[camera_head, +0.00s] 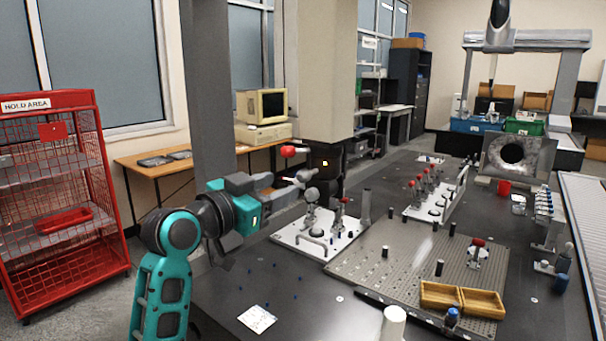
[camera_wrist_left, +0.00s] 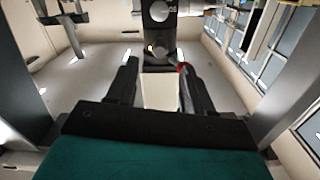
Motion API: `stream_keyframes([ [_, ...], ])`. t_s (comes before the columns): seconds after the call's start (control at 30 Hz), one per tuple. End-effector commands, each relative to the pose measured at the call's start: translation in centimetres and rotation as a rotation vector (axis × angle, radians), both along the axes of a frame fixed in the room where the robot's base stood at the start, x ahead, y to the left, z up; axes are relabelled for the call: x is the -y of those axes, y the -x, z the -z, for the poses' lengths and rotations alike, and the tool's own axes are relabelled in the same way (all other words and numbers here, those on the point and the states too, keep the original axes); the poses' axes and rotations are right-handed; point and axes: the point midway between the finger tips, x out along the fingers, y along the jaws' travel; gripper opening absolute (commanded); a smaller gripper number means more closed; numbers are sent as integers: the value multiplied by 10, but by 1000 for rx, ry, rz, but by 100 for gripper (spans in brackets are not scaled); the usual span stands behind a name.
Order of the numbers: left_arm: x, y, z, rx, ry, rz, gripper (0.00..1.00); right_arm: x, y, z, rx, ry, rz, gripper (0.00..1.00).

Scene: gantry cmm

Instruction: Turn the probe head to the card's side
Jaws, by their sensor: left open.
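The probe head (camera_head: 325,160) is a dark block under the beige gantry column (camera_head: 328,70). A red-tipped knob (camera_head: 288,151) and a light grey stub stick out to its left. My left gripper (camera_head: 287,188) is open just left of the head, its fingers pointing toward it. In the left wrist view the fingers (camera_wrist_left: 157,78) stand apart, with the dark head (camera_wrist_left: 158,35) beyond them and a bit of red by the right finger. I cannot tell whether they touch it. A white printed card (camera_head: 257,319) lies on the table's front left. My right gripper is out of view.
Below the head stands a white fixture plate (camera_head: 318,238) with clamps. A red rack (camera_head: 60,190) stands at left. The table around the card is mostly clear.

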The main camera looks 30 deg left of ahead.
Motion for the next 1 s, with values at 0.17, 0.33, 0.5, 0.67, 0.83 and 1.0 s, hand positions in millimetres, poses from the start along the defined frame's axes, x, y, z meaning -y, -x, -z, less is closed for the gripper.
stream_keyframes([
  [0.17,4,-39,-2,0,5,2,52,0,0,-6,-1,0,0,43],
  [0.33,6,-66,-1,1,3,1,52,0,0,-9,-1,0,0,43],
  [0.5,7,-79,0,0,2,1,52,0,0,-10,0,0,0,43],
  [0.67,7,-83,0,0,0,1,52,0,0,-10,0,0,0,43],
  [0.83,7,-83,1,0,0,1,52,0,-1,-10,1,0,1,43],
  [1.0,7,-83,1,-1,1,1,37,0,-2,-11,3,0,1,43],
])
